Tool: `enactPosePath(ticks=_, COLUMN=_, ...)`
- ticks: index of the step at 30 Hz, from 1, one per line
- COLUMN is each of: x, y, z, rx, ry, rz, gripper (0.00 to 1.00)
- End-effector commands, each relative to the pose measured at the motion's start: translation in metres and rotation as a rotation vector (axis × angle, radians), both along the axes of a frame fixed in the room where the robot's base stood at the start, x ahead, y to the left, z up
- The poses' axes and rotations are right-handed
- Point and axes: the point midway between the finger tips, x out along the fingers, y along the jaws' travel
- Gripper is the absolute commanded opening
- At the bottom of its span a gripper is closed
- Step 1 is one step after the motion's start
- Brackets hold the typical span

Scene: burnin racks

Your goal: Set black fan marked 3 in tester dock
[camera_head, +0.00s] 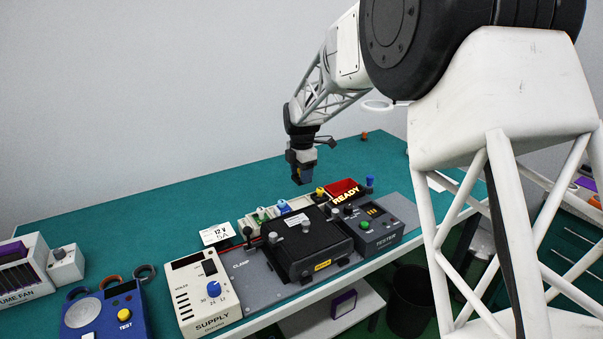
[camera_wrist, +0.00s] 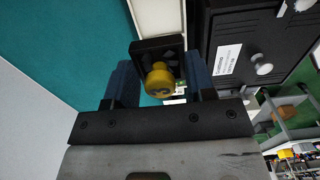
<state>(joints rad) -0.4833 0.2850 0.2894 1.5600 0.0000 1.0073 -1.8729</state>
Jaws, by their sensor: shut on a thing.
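In the wrist view, my gripper (camera_wrist: 160,88) is shut on a black fan (camera_wrist: 172,44), a square black frame with a yellow knob (camera_wrist: 158,82) facing the camera. No number on it can be read. In the head view, my gripper (camera_head: 302,178) hangs above the teal table, just behind the row of small parts; the fan is not clearly visible there. Whether the dock is inside this fixture cannot be told.
A supply box (camera_head: 205,290) stands left, with a blue test unit (camera_head: 105,312) farther left. The table's back left is clear.

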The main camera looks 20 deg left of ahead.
Motion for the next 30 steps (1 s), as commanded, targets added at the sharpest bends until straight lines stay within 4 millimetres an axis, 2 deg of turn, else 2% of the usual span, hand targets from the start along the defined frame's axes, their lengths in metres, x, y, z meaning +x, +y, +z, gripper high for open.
enactPosePath(ticks=5, x=0.001, y=-0.004, z=0.000, rx=0.000, ry=0.000, rz=-0.001, gripper=0.27)
enactPosePath(ticks=11, x=0.004, y=-0.028, z=0.000, rx=0.001, ry=-0.001, rz=-0.002, gripper=0.27)
enactPosePath(ticks=17, x=0.008, y=-0.075, z=-0.003, rx=0.000, ry=0.000, rz=-0.005, gripper=0.27)
enactPosePath(ticks=24, x=0.009, y=-0.146, z=-0.006, rx=0.000, ry=0.000, rz=-0.004, gripper=0.27)
enactPosePath(ticks=30, x=0.005, y=-0.196, z=-0.009, rx=0.000, ry=0.000, rz=-0.003, gripper=0.27)
